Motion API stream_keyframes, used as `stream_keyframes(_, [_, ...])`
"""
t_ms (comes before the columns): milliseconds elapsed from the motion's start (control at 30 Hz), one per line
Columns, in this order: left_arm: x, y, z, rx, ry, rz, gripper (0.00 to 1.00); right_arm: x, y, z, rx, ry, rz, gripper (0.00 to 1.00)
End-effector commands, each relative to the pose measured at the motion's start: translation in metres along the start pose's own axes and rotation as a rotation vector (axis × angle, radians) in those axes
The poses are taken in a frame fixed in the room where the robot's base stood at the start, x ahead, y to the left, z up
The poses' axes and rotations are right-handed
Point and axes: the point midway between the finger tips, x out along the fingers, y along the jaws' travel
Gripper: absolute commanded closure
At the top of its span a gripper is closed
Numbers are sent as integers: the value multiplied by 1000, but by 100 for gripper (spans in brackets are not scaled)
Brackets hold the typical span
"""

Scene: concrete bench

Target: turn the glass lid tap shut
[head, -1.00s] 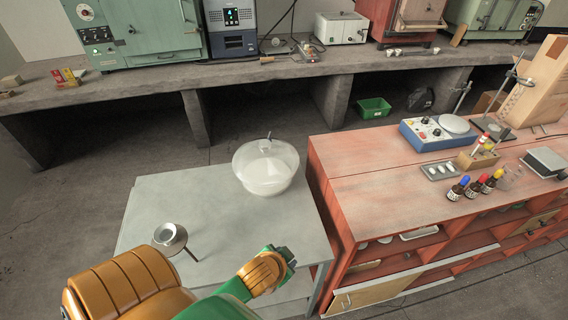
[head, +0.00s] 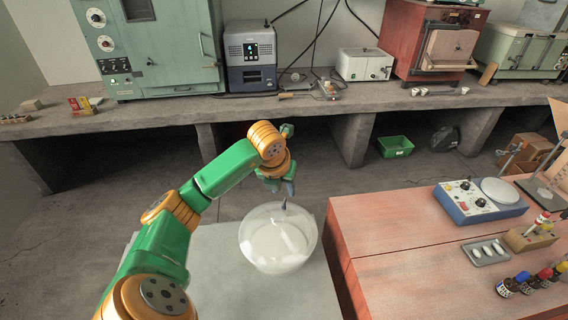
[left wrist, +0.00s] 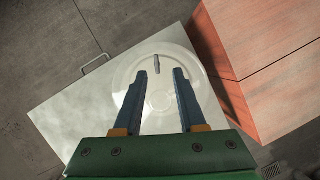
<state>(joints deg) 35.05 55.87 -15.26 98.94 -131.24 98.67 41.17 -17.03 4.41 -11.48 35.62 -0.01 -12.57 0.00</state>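A round clear glass vessel with a lid (head: 279,240) stands on the grey table top; it also shows from above in the left wrist view (left wrist: 184,63). Its tap (head: 284,204) sticks up at the lid's top and appears as a small dark bar in the left wrist view (left wrist: 156,67). My left gripper (head: 289,190) hangs over the lid, pointing down. In the left wrist view its two blue fingers (left wrist: 160,72) are spread, with the tap's image between their tips; I cannot tell the height gap. My right gripper is not in view.
A red wooden bench (head: 420,250) stands close on the right with a blue-grey stirrer (head: 480,201), dropper bottles (head: 530,281) and a small tray (head: 486,252). Behind, a concrete bench (head: 330,107) carries ovens and instruments. A green bin (head: 395,147) sits below it.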

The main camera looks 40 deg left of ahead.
Motion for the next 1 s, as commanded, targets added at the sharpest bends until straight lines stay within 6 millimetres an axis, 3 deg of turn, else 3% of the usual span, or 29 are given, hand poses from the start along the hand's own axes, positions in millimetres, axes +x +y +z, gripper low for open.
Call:
stream_keyframes(67, [2,9,2,-15,2,37,60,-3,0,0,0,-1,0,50])
stream_keyframes(400, [62,10,1,-14,5,34,60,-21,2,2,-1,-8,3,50])
stream_keyframes(667, [69,10,0,-9,2,34,60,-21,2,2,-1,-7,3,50])
stream_keyframes(700, [69,10,0,-10,2,34,63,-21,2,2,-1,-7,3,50])
stream_keyframes(833, [69,10,0,-10,2,34,98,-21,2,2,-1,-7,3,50])
stream_keyframes(1000, [69,10,1,-10,1,33,100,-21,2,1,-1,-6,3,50])
